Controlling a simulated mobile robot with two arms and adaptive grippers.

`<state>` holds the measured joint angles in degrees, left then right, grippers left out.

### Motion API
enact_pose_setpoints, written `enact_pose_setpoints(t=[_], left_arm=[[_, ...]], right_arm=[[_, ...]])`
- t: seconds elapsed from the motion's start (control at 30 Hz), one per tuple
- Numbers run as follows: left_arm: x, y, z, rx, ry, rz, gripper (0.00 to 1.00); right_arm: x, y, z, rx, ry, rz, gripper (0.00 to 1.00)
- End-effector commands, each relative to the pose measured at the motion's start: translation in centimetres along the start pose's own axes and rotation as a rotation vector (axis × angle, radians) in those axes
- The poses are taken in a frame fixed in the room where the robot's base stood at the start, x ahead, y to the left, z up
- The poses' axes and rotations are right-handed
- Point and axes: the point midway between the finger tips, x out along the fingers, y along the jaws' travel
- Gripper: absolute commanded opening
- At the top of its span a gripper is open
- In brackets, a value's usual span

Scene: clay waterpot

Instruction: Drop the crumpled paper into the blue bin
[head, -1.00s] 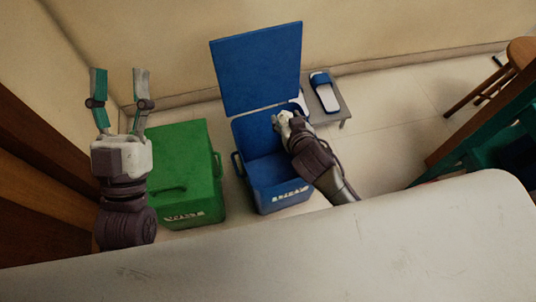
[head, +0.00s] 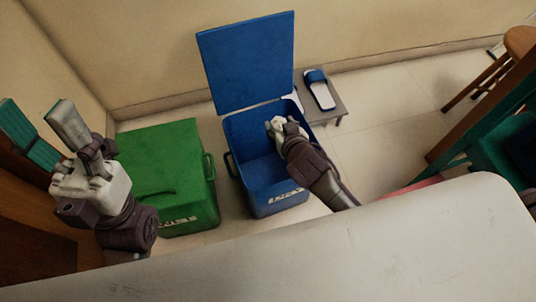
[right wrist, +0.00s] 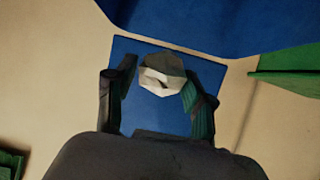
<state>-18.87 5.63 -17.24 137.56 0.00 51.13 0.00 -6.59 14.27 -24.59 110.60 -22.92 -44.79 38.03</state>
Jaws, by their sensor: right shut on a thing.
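The crumpled paper (right wrist: 162,74) is a whitish lump between the fingers of my right gripper (right wrist: 158,88) in the right wrist view. That gripper is shut on it. In the head view my right gripper (head: 280,130) reaches over the open top of the blue bin (head: 275,198), its fingers pointing down and mostly hidden. I cannot make out the paper clearly there. The bin's blue lid (head: 248,62) stands raised at the back. My left gripper (head: 40,118) is open and empty at the left, above and left of the green bin.
A closed green bin (head: 165,165) stands left of the blue one. A low grey stand with a blue and white slipper (head: 318,88) is behind right. A wooden stool (head: 500,65) is at the far right. A pale surface (head: 330,255) fills the foreground.

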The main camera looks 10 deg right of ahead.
Motion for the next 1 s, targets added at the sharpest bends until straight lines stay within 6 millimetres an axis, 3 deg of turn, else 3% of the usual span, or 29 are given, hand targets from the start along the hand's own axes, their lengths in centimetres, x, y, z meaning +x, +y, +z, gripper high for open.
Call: enact_pose_setpoints(t=[0.1,0.47,0.5,0.63,1.0], left_arm=[[-0.89,-0.02,0.24,0.001,0.003,0.002,0.54],[-0.86,-0.01,0.31,0.001,0.002,0.003,0.54],[-0.86,-0.01,0.32,0.001,0.002,0.003,0.54],[-0.87,-0.01,0.32,0.001,0.002,0.003,0.54],[-0.82,-0.08,0.26,0.003,0.006,0.001,0.54]], right_arm=[[0.5,0.01,0.85,0.0,0.002,0.0,0.4],[0.52,0.01,0.88,0.0,0.001,0.0,0.4],[0.53,0.01,0.88,0.0,0.001,0.0,0.58],[0.53,0.01,0.89,0.0,0.001,0.0,0.8],[0.29,-0.01,0.92,0.0,0.001,0.0,0.83]])
